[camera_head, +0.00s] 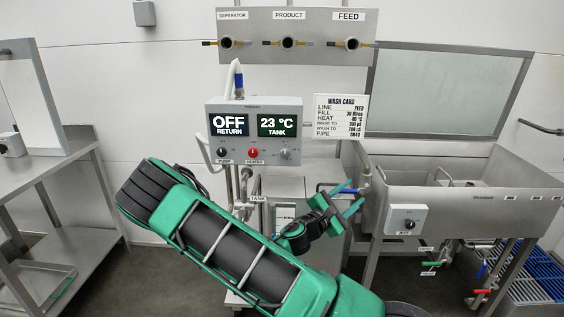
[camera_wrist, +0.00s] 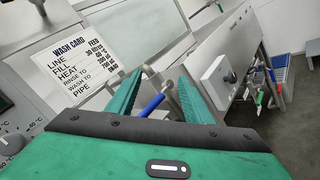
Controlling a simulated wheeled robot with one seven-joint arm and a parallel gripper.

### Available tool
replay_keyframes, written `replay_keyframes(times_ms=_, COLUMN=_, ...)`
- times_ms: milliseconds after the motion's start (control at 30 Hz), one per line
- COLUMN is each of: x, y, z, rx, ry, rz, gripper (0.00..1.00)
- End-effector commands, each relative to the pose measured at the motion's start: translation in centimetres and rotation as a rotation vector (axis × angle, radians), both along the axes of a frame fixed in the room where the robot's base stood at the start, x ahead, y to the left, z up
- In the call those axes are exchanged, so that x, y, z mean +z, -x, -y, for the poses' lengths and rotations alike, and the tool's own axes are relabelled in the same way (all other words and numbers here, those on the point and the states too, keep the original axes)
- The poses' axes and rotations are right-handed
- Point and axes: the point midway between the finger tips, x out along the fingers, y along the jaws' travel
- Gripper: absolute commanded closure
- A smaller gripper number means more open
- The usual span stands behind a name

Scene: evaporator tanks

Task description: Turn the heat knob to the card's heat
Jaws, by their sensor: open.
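The control box (camera_head: 254,133) on the wall shows OFF RETURN and 23 °C TANK. Below the displays are a black pump knob, a red heater knob (camera_head: 253,153) and a grey dial knob (camera_head: 287,154) at right, which looks like the heat knob. In the wrist view, part of a dial with °C marks (camera_wrist: 12,140) shows at the left edge. My gripper (camera_head: 350,198) is open and empty, below and right of the box, apart from the knobs.
A blue-handled valve (camera_wrist: 152,105) shows between my fingers in the wrist view, beyond them. A steel sink (camera_head: 465,195) with a knob box (camera_head: 405,220) stands at right. A steel bench (camera_head: 55,190) stands at left. Labelled ports (camera_head: 290,42) are above.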

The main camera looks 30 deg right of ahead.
Motion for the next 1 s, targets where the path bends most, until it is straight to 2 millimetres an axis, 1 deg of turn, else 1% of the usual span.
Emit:
replay_keyframes(times_ms=33, x=0.5, y=-1.7, z=-1.2, rx=0.063, ry=0.068, rz=-0.052, gripper=0.53)
replay_keyframes(times_ms=100, x=1.3, y=-4.0, z=-2.9, rx=0.145, ry=0.156, rz=-0.118, gripper=0.53)
replay_keyframes(times_ms=167, x=1.7, y=-6.0, z=-4.6, rx=0.216, ry=0.234, rz=-0.177, gripper=0.53)
replay_keyframes(times_ms=200, x=2.0, y=-7.2, z=-5.9, rx=0.261, ry=0.285, rz=-0.214, gripper=0.53)
replay_keyframes(times_ms=300, x=2.3, y=-10.0, z=-9.2, rx=0.365, ry=0.407, rz=-0.302, gripper=0.53)
replay_keyframes(times_ms=400, x=2.2, y=-12.0, z=-12.2, rx=0.447, ry=0.509, rz=-0.374, gripper=0.53)
replay_keyframes(times_ms=533, x=2.0, y=-13.6, z=-15.0, rx=0.516, ry=0.600, rz=-0.437, gripper=0.53)
replay_keyframes(times_ms=633, x=1.9, y=-14.2, z=-16.1, rx=0.541, ry=0.636, rz=-0.461, gripper=0.53)
replay_keyframes(times_ms=733, x=1.9, y=-14.7, z=-16.2, rx=0.550, ry=0.647, rz=-0.470, gripper=0.53)
replay_keyframes(times_ms=867, x=2.5, y=-15.8, z=-15.4, rx=0.548, ry=0.646, rz=-0.466, gripper=0.53)
replay_keyframes(times_ms=1000, x=3.5, y=-17.6, z=-14.1, rx=0.549, ry=0.644, rz=-0.465, gripper=0.53)
